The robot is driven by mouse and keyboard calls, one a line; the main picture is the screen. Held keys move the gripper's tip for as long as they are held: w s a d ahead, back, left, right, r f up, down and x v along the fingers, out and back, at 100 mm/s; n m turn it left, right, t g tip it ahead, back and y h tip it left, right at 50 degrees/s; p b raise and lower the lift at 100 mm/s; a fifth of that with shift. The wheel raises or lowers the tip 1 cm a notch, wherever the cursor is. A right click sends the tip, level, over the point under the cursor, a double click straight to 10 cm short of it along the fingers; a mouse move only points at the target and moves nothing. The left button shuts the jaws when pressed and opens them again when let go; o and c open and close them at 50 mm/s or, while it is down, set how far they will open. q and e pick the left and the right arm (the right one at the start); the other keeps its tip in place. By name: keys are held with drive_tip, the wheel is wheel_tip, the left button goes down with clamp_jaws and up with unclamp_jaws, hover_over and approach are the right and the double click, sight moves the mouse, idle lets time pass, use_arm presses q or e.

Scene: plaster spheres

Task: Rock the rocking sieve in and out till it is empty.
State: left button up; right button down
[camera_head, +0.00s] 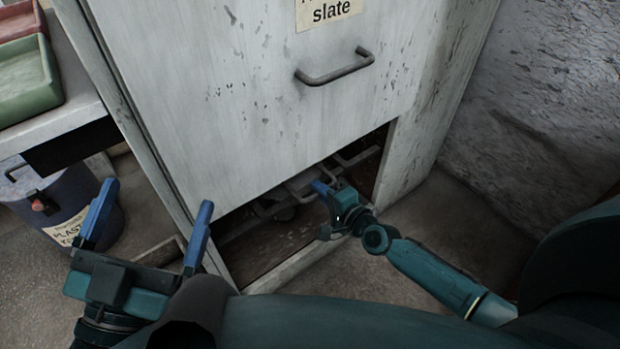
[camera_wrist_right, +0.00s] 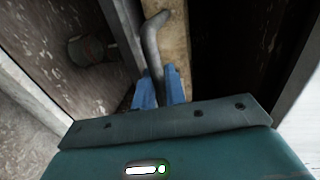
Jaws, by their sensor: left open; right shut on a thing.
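A pale, scuffed cabinet (camera_head: 245,110) has a low opening in its front. Inside it sits what looks like the rocking sieve (camera_head: 300,184), a dark metal frame mostly hidden by shadow and the panel above. My right gripper (camera_head: 322,188) reaches into the opening. In the right wrist view its blue fingers (camera_wrist_right: 160,88) are shut on a bent grey metal bar (camera_wrist_right: 152,42), apparently the sieve's handle. What lies in the sieve cannot be seen. My left gripper (camera_head: 157,195) is open and empty, in front of the cabinet's lower left.
A grey pull handle (camera_head: 335,70) sticks out above the opening, below a label ending "slate" (camera_head: 330,10). A labelled blue bucket (camera_head: 62,205) stands at left under a bench with a green tray (camera_head: 25,82). A rough stone wall (camera_head: 550,110) rises at right.

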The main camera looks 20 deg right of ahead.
use_arm(q)
drive_tip(key=shift+s+f, duration=0.1)
drive_tip(key=shift+f, duration=0.5)
use_arm(e)
drive_tip(key=f+v, duration=0.1)
drive_tip(key=v, duration=0.7)
drive_tip(key=shift+s+f, duration=0.45)
drive_tip(key=shift+d, duration=0.15)
drive_tip(key=c, duration=1.6)
unclamp_jaws()
drive_tip(key=shift+s+d, duration=0.1)
use_arm(q)
drive_tip(key=shift+d+r, duration=0.1)
drive_tip(key=shift+r, duration=0.05)
use_arm(e)
drive_tip(key=shift+o, duration=0.3)
drive_tip(key=shift+r, duration=0.1)
